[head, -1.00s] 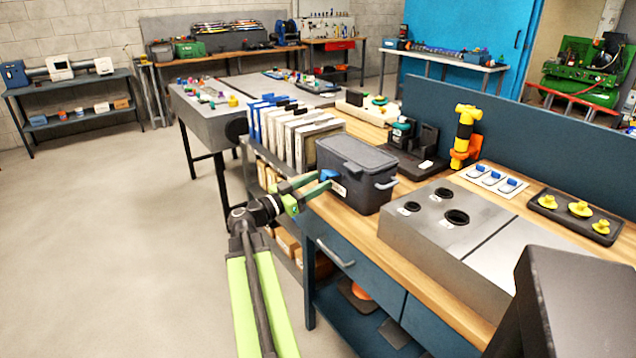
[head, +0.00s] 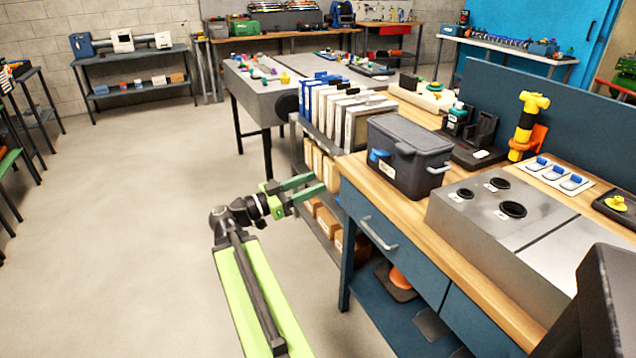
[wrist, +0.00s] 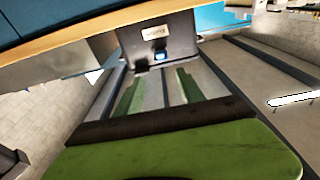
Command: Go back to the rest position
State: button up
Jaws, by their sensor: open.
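My gripper (head: 308,188) is open and empty at the end of my green arm. It is in front of the left end of the workbench, beside the shelf cart, in the head view. Its two green fingers also show in the wrist view (wrist: 160,93), spread apart with nothing between them. A dark grey lidded bin (head: 409,155) stands on the near left corner of the workbench, with a blue part (head: 378,156) at its left side. In the wrist view the bin's labelled face (wrist: 152,45) and the blue part (wrist: 160,57) lie beyond the fingers, apart from them.
The wooden-topped workbench (head: 460,230) with blue drawers is at the right. It bears a grey metal block with round holes (head: 500,215) and a yellow tool in an orange holder (head: 527,125). A cart holds upright panels (head: 345,110). Open floor (head: 140,240) lies to the left.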

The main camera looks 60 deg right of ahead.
dwell(0.3)
jog(key=w+a+f+n+t+y, duration=0.1)
jog(key=w+a+f+n+t, duration=0.3)
jog(key=w+a, duration=0.4)
jog(key=w+a+f+n+t+y, duration=0.1)
jog(key=w+a+f+n+t, duration=0.1)
jog(key=w+a+f+t, duration=0.4)
jog(key=w+a+f+n+y, duration=0.2)
jog(key=a+f+n+y, duration=0.35)
jog(key=a, duration=0.65)
jog(key=w+a+f+n+y, duration=0.2)
jog(key=a+f+n+y, duration=0.3)
jog(key=a, duration=0.6)
jog(key=w+a+f+n+y, duration=0.2)
jog(key=a+f+n+y, duration=0.2)
jog(key=a+f+n, duration=0.55)
notch_tip(320, 180, up, 24)
jog(key=a+m+p, duration=0.1)
jog(key=a+p, duration=0.1)
jog(key=p, duration=1.8)
jog(key=shift+f+m+p, duration=0.2)
jog(key=shift+m+p, duration=0.1)
jog(key=shift+p, duration=0.1)
jog(key=shift+w, duration=0.1)
